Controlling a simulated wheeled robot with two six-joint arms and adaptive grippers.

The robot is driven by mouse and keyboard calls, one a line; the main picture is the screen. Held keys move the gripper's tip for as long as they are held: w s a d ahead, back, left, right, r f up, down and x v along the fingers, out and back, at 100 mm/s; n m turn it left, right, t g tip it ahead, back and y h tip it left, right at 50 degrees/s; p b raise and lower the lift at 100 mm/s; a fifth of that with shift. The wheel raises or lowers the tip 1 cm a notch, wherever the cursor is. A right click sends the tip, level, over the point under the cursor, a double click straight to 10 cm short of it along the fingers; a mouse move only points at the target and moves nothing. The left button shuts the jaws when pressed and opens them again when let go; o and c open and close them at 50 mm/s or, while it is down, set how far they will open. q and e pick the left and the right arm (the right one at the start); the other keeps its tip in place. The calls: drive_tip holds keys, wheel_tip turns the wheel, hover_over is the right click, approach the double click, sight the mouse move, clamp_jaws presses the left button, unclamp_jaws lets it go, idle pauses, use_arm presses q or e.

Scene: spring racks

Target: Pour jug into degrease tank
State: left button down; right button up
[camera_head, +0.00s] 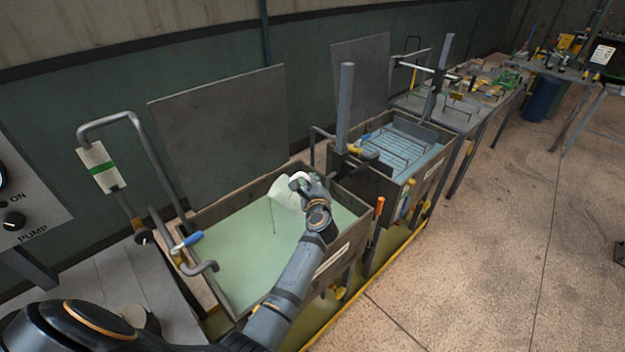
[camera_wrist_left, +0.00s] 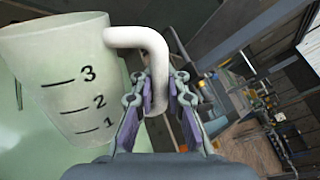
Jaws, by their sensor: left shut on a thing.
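A white jug (camera_head: 286,197) is tilted on its side over the degrease tank (camera_head: 338,263), which holds pale green liquid. A thin dark line runs down from the jug toward the liquid; I cannot tell whether it is a stream. My left gripper (camera_head: 306,184) is shut on the jug's handle. In the left wrist view the jug (camera_wrist_left: 62,85) shows marks 1, 2 and 3, and the gripper's fingers (camera_wrist_left: 160,95) close around its white handle. The inside of the jug is hidden. My right gripper is not in view.
A second tank (camera_head: 430,178) with bluish liquid and a wire rack stands behind to the right. A bent pipe with a blue handle (camera_head: 187,241) rises at the tank's left. Upright lid panels (camera_head: 225,130) stand at the back. The floor (camera_head: 490,260) at right is clear.

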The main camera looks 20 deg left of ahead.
use_arm(q)
drive_tip(key=shift+s+a+r+n+h+p, duration=0.1)
drive_tip(key=shift+a+r+n+h+p, duration=0.2)
drive_tip(key=shift+r+n+p, duration=0.5)
drive_tip(key=shift+s+a+r+n+h+p, duration=0.15)
drive_tip(key=shift+a+r+n+p, duration=0.3)
drive_tip(key=shift+r+p, duration=0.65)
drive_tip(key=shift+s+a+r+n+h+p, duration=0.25)
drive_tip(key=shift+a+r+n+p, duration=0.1)
drive_tip(key=shift+a+n+p, duration=0.2)
drive_tip(key=shift+s+a+r+n+h+p, duration=0.1)
drive_tip(key=shift+s+a+r+n+p, duration=0.1)
drive_tip(key=shift+a+r+n+p, duration=0.3)
drive_tip(key=shift+s+a+r+n+h+p, duration=0.15)
drive_tip(key=shift+s+a+n+h+p, duration=0.2)
drive_tip(key=shift+a+n, duration=0.3)
drive_tip(key=shift+s+a+r+n+t+h, duration=0.15)
drive_tip(key=shift+s+a+n+h, duration=0.1)
drive_tip(key=shift+a+n, duration=0.3)
drive_tip(key=shift+s+a+r+n+t+h, duration=0.1)
drive_tip(key=shift+s+a+n, duration=0.1)
drive_tip(key=shift+a+n, duration=0.4)
drive_tip(key=shift+s+a+r+n+t+h, duration=0.15)
drive_tip(key=shift+s+a+n+h, duration=0.2)
drive_tip(key=shift+a, duration=0.35)
